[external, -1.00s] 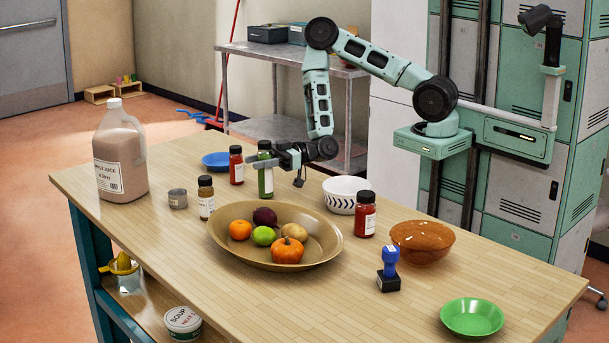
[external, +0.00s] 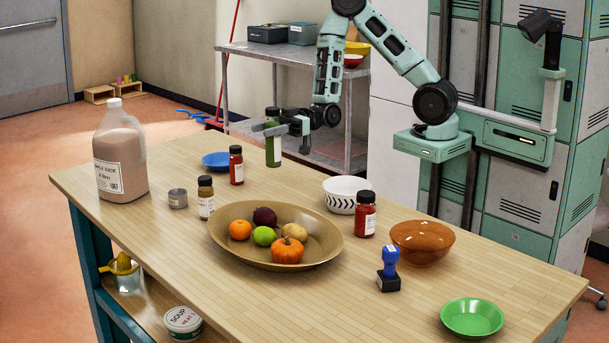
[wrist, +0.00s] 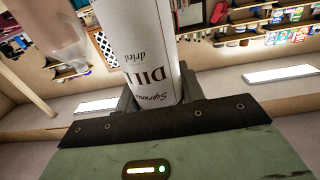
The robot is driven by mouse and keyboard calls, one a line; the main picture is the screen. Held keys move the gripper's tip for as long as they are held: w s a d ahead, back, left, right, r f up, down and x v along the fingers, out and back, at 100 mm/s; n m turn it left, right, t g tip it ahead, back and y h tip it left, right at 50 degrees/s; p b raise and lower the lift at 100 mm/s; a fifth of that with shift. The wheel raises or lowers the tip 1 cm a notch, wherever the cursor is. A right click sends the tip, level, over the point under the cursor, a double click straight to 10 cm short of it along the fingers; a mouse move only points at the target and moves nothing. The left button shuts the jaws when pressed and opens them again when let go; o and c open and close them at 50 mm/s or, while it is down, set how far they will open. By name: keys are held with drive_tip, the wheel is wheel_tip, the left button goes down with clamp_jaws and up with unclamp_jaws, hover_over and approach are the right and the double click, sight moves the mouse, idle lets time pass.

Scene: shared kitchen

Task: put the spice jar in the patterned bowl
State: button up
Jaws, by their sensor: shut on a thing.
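My gripper (external: 277,129) is shut on a green spice jar (external: 273,150) with a dark lid and a white label. The jar is upright in the air, above the far side of the table. In the wrist view the jar's white label (wrist: 150,65) fills the space between the fingers, with dill lettering upside down. The patterned bowl (external: 340,203), white with a dark leaf-like band, stands on the table to the right of and below the jar. Its inside looks empty from here.
Red-filled jars (external: 236,165) (external: 365,222) and a brown jar (external: 206,197) stand nearby. A tan fruit dish (external: 225,241) fills the middle. A brown bowl (external: 422,243), blue stamp (external: 389,270), green bowl (external: 472,317), blue plate (external: 215,160) and jug (external: 120,165) are also on the table.

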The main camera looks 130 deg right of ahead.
drive_tip(key=s+a+n+g+y+p, duration=0.1)
drive_tip(key=s+a+n+y, duration=0.15)
drive_tip(key=a+y, duration=0.3)
drive_tip(key=s+a+n+g+y, duration=0.2)
drive_tip(key=a+n+y, duration=0.2)
drive_tip(key=a, duration=0.2)
drive_tip(key=n+g+y+p, duration=0.1)
drive_tip(key=n+g+y, duration=0.4)
drive_tip(key=n+y, duration=0.1)
hover_over(347, 196)
drive_tip(key=s+d, duration=0.3)
drive_tip(key=s, duration=0.1)
wheel_tip(347, 196, down, 10)
drive_tip(key=p, duration=0.1)
drive_tip(key=shift+w+r, duration=0.15)
drive_tip(key=shift+r, duration=0.05)
drive_tip(key=shift+m, duration=0.25)
drive_tip(key=shift+f+g+y, duration=0.2)
drive_tip(key=shift+g+y, duration=0.05)
drive_tip(key=shift+g, duration=0.15)
drive_tip(key=o, duration=1.1)
drive_tip(key=shift+r, duration=0.15)
